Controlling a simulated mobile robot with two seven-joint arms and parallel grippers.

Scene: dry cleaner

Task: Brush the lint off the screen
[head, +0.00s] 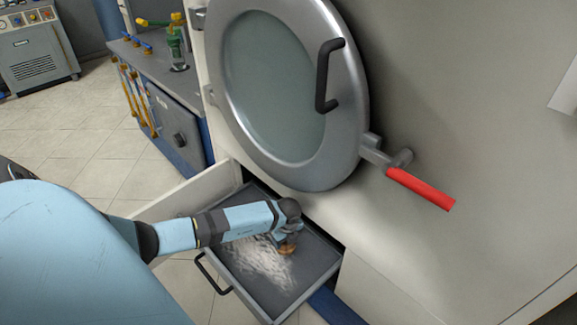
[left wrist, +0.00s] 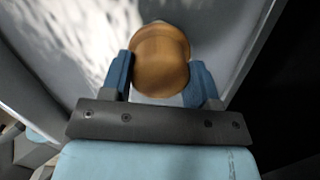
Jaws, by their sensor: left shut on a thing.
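The screen (head: 312,262) is a dark grey tray-like panel pulled out below the round door. White lint (head: 262,265) is spread over its left and middle part, and the lint also shows at the upper left in the left wrist view (left wrist: 90,40). My left gripper (head: 287,236) is over the right part of the screen. In the left wrist view its blue fingers (left wrist: 161,82) are shut on the rounded wooden handle of a brush (left wrist: 160,58). The bristles are hidden, so I cannot tell whether they touch the screen. My right gripper is not in view.
The round metal door (head: 347,135) with a black handle is above the screen. A red lever (head: 420,189) sticks out to its right. A black pull handle (head: 208,274) is at the screen's front left. An open white flap (head: 190,198) stands left of the screen.

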